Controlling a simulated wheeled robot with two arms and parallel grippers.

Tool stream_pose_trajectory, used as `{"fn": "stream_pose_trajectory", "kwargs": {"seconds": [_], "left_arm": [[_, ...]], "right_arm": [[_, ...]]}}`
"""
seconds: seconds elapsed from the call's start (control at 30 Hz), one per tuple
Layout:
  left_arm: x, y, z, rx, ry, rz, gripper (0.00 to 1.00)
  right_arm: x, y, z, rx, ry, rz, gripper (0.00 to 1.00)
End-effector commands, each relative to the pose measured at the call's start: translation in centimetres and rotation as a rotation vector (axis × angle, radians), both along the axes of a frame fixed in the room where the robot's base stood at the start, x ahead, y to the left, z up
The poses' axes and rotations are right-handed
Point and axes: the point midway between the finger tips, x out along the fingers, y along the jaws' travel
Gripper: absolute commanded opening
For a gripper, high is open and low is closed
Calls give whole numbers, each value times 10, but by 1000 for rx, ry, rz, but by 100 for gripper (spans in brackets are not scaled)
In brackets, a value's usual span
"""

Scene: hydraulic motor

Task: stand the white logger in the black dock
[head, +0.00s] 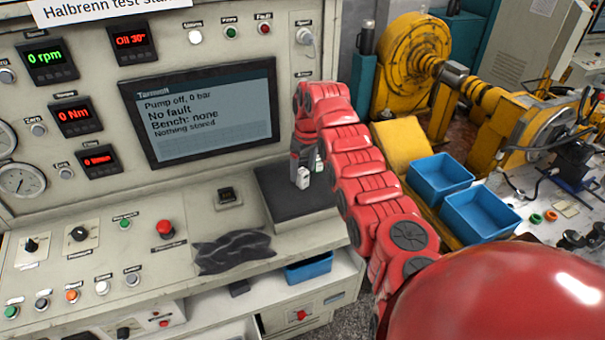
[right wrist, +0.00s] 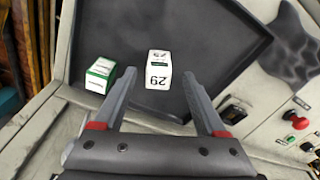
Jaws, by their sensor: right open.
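The white logger, which I take to be the white block marked 29 (right wrist: 158,72), is on the dark tray (right wrist: 100,30). In the head view the white block (head: 304,180) shows below my right gripper (head: 305,168). In the right wrist view the open fingers of my right gripper (right wrist: 159,84) point at the block, one on each side of its near end. I cannot tell whether they touch it. A small black holder, likely the dock (head: 228,195), sits on the console left of the tray. It also shows in the right wrist view (right wrist: 233,112). My left gripper is out of view.
A white and green box (right wrist: 101,75) stands beside the block on the tray. A dark crumpled cloth (head: 234,251) lies on the console's front edge. A red mushroom button (head: 165,229) is left of the dock. Blue bins (head: 441,177) stand at right.

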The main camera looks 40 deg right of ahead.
Motion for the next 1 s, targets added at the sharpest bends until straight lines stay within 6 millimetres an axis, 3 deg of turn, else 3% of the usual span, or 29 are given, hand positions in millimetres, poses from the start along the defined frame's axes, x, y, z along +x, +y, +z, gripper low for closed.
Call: {"fn": "stream_pose_trajectory", "kwargs": {"seconds": [0.17,0.3,0.5,0.9,1.0], "left_arm": [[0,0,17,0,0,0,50],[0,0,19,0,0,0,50],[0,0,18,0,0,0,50],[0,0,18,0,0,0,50],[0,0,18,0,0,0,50]], "right_arm": [[3,-1,-17,2,3,-1,74],[3,0,-29,1,3,0,74],[4,-1,-30,0,1,0,74],[4,-1,-29,0,0,0,4],[4,-1,-29,0,0,0,0]]}}
